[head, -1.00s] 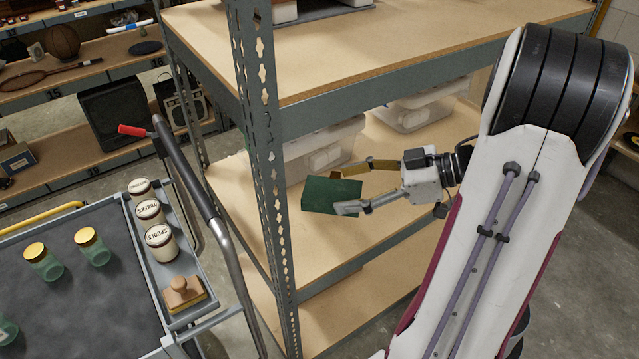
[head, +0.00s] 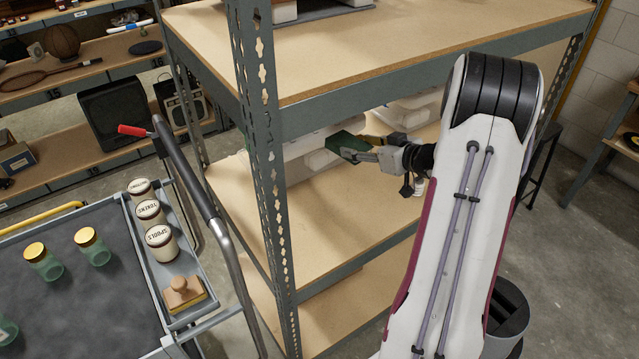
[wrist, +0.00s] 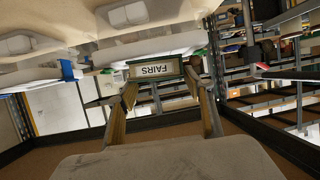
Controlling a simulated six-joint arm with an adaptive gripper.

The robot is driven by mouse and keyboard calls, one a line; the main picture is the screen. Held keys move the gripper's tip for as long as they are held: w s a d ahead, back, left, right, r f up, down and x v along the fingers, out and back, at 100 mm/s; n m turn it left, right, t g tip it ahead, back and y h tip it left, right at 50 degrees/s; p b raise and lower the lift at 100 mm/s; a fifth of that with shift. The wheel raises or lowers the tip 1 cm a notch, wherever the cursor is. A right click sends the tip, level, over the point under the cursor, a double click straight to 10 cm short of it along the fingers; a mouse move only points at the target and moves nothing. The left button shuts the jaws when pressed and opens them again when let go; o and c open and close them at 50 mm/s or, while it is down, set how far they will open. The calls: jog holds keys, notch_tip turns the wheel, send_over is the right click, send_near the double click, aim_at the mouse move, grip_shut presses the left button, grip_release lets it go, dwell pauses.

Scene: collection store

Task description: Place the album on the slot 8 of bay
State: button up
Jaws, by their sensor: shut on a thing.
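The album is a dark green book (head: 344,142). My gripper (head: 365,148) is shut on it and holds it inside the shelf unit, above the middle board. In the wrist view the album (wrist: 155,69) sits between the two fingertips (wrist: 159,80). Its end faces the camera with a pale label that reads "FAIRS" upside down.
The shelf unit's middle board (head: 335,215) is bare in front. Pale plastic boxes (head: 312,150) stand behind the album. A perforated upright (head: 265,150) rises to the left, and the upper shelf (head: 390,55) overhangs the gripper. A trolley (head: 90,300) with jars stands at left.

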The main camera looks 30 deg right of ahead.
jog(key=w+d+f+m+h, duration=0.2)
jog(key=f, duration=0.1)
jog(key=w+d+f+h, duration=0.1)
jog(key=f, duration=0.1)
jog(key=shift+w+d+m, duration=0.4)
jog(key=w+d+f+m+h, duration=0.1)
jog(key=f, duration=0.1)
jog(key=w+f+m+g+h, duration=0.1)
jog(key=f, duration=0.2)
jog(key=w+d+f+m+h, duration=0.1)
jog(key=f+h, duration=0.1)
jog(key=f, duration=0.1)
jog(key=shift+d, duration=0.3)
jog(key=shift+a+r, duration=0.1)
jog(key=shift+a, duration=0.05)
jog(key=shift+s+a+r+m+g+h, duration=0.15)
jog(key=shift+a+m+g+h, duration=0.25)
jog(key=shift+a+g+h, duration=0.3)
jog(key=shift+d, duration=0.15)
